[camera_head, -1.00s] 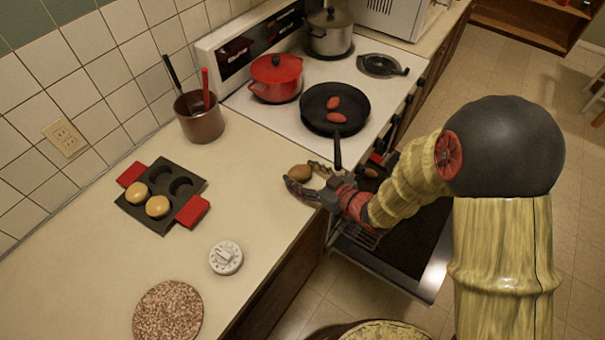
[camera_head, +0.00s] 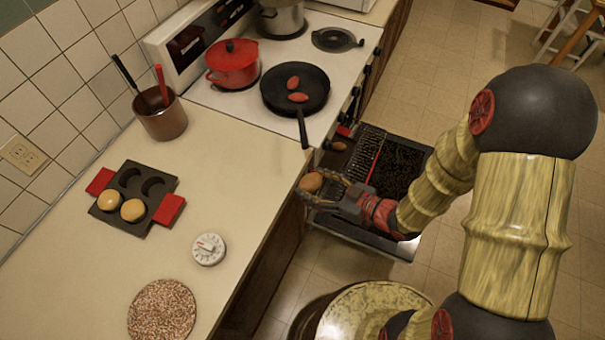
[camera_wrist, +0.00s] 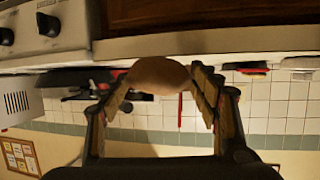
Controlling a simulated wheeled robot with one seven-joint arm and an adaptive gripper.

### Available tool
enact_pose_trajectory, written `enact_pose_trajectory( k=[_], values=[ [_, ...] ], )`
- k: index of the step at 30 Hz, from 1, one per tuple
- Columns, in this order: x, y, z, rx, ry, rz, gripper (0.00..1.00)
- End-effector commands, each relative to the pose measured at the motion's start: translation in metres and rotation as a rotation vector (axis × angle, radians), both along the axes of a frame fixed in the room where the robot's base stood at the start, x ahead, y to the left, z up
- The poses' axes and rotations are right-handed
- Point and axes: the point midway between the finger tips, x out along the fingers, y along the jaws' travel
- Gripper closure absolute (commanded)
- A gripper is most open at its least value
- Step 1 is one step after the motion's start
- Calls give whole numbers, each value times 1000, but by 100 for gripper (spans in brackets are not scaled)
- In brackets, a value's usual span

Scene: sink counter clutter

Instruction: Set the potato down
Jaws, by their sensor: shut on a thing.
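My gripper (camera_head: 322,182) is shut on a brown potato (camera_head: 311,182). It holds the potato just past the counter's front edge, beside the open oven door (camera_head: 345,232). In the wrist view the potato (camera_wrist: 158,76) sits between the two fingers of my gripper (camera_wrist: 160,84). A second, smaller brown potato-like thing (camera_head: 339,146) lies by the oven opening below the stove. Two reddish oblong things (camera_head: 298,97) lie in the black frying pan (camera_head: 272,90) on the stove.
The counter (camera_head: 240,150) has clear room in its middle. A dark tray with red handles (camera_head: 152,207) holds two yellowish round things. A white timer (camera_head: 208,249), a round speckled mat (camera_head: 162,310), a brown utensil pot (camera_head: 162,118) and a red pot (camera_head: 233,66) stand around.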

Motion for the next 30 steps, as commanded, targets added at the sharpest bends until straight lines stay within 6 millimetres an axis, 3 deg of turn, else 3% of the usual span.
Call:
enact_pose_trajectory(
  k=[9,15,20,24,30],
  values=[
    [-13,-21,0,0,0,-1,68],
    [-9,-26,1,0,-2,-27,68],
    [27,-51,4,-1,-3,-175,68],
    [68,-89,0,1,-2,-381,68],
    [108,-143,-13,0,0,-663,68]
  ],
)
